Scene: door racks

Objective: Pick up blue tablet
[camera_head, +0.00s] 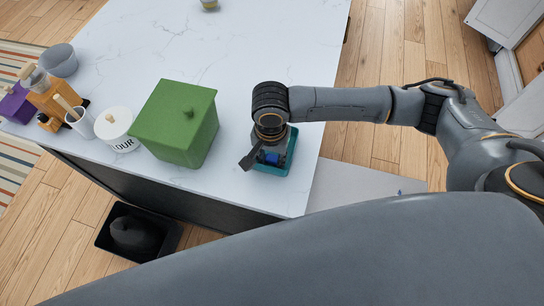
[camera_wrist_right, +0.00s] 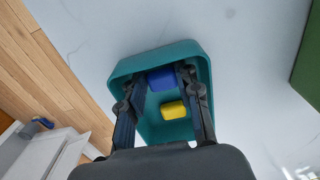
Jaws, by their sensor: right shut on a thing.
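The blue tablet (camera_wrist_right: 161,78) is between the fingertips of my right gripper (camera_wrist_right: 158,84), over or inside a teal tray (camera_wrist_right: 202,62). I cannot tell whether it is clear of the tray floor. In the head view my right gripper (camera_head: 265,157) points down into the teal tray (camera_head: 290,152), near the counter's edge, with a bit of blue (camera_head: 271,158) showing at its fingers. A yellow block (camera_wrist_right: 172,110) lies in the tray, close to the blue tablet. My left gripper is not in view.
A green lidded box (camera_head: 172,127) stands left of the tray on the white marble counter (camera_head: 240,55). Beyond it are a flour canister (camera_head: 115,124), a grey bowl (camera_head: 60,62) and bottles. A black bin (camera_head: 112,222) stands on the wooden floor. The counter's middle is clear.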

